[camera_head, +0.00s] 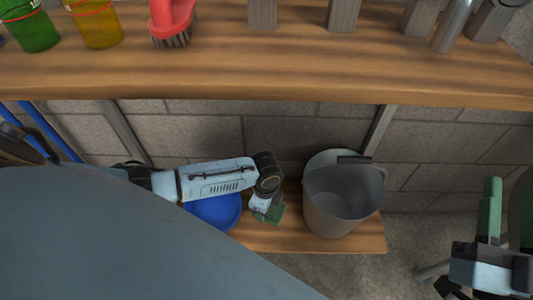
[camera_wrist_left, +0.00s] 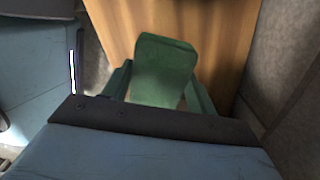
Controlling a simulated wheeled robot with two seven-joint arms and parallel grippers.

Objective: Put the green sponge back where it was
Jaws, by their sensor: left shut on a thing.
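The green sponge (camera_wrist_left: 165,68) is between the two green fingers of my left gripper (camera_wrist_left: 160,92) in the left wrist view, and the gripper is shut on it. In the head view my left gripper (camera_head: 268,210) is low over the lower wooden shelf (camera_head: 262,240), between a blue bowl and a grey bucket. I cannot tell whether the sponge touches the shelf. My right gripper (camera_head: 508,215) is at the right edge of the head view, over the floor, with its green fingers apart and nothing seen between them.
The blue bowl (camera_head: 215,211) is partly hidden under my left arm. The grey bucket (camera_head: 342,200) stands close to the right of my left gripper. The upper shelf (camera_head: 270,75) holds a red brush (camera_head: 172,22), a green cup (camera_head: 32,30) and a yellow cup (camera_head: 97,25).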

